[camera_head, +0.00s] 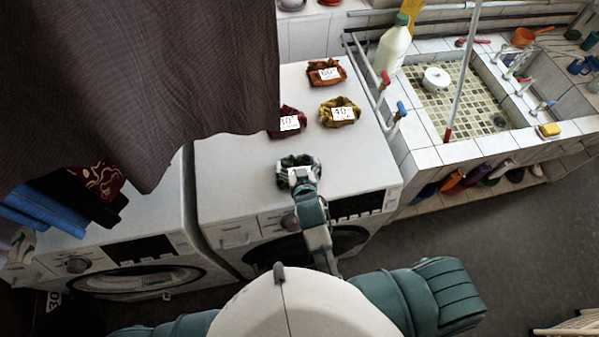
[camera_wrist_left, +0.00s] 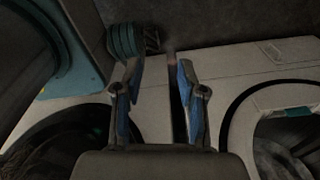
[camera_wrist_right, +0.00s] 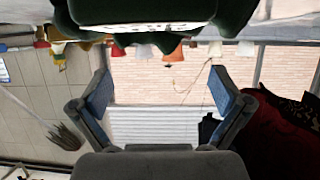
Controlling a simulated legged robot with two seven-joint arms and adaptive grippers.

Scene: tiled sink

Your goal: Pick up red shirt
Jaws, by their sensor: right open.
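In the head view, a red cloth with a pale pattern (camera_head: 101,180) lies with dark and blue cloth on the left washing machine, partly behind a hanging brown cloth; I cannot tell if it is a shirt. A dark red cloth also shows at the right of the right wrist view (camera_wrist_right: 275,135). My right gripper (camera_head: 299,177) is over the right machine's front, at a green bundle (camera_head: 300,161). In the right wrist view, its fingers (camera_wrist_right: 159,85) are wide apart with nothing between them. My left gripper (camera_wrist_left: 160,70) is open and empty, low before the machines; the head view hides it.
On the right machine (camera_head: 235,170) sit a dark red bundle (camera_head: 285,128), a yellow bundle (camera_head: 329,120) and an orange-red bundle (camera_head: 325,66), with labels. The brown cloth (camera_head: 150,70) covers the upper left. A tiled sink (camera_head: 432,150) stands at right.

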